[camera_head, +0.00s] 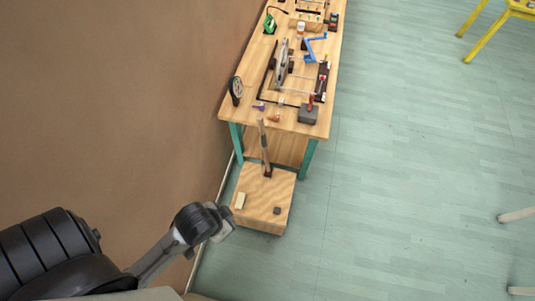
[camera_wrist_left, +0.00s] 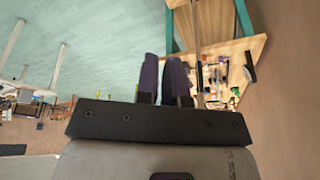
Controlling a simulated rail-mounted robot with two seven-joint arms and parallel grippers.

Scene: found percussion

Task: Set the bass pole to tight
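The bass pole (camera_head: 264,145) is a thin wooden stick rising from the far part of a pale wooden box (camera_head: 262,222) on the floor. It looks close to upright, with a slight lean. A dark fitting (camera_head: 267,172) is at its foot. My left gripper (camera_head: 226,222) is left of the box and apart from the pole. In the left wrist view its two dark fingers (camera_wrist_left: 161,78) are close together, with nothing seen between them. A thin stick, likely the pole (camera_wrist_left: 197,40), passes just right of the fingers there. My right gripper is not in view.
A cream block (camera_head: 240,200) and a small dark block (camera_head: 277,210) sit on the box top. Behind stands a wooden workbench (camera_head: 240,108) with teal legs, crowded with tools and parts. The brown wall (camera_head: 130,90) is close on the left. Open floor (camera_head: 400,180) lies right.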

